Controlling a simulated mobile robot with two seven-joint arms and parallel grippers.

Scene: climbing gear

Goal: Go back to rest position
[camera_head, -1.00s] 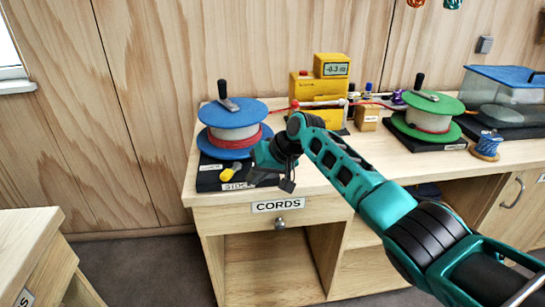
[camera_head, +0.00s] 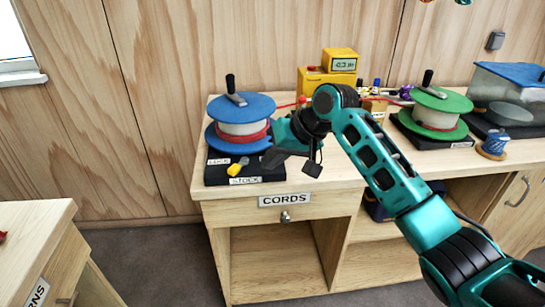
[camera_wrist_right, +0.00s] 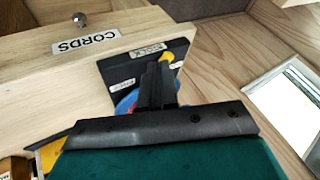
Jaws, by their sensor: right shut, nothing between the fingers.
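My right arm reaches in from the lower right in the head view. My left gripper is not in view.
A yellow device with a display (camera_head: 340,62) stands at the back of the desk. A green spool (camera_head: 437,112), a small blue spool (camera_head: 494,144) and a blue-lidded clear bin (camera_head: 510,88) stand to the right. The CORDS drawer (camera_head: 320,205) is shut. Another cabinet (camera_head: 40,225) is at lower left.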

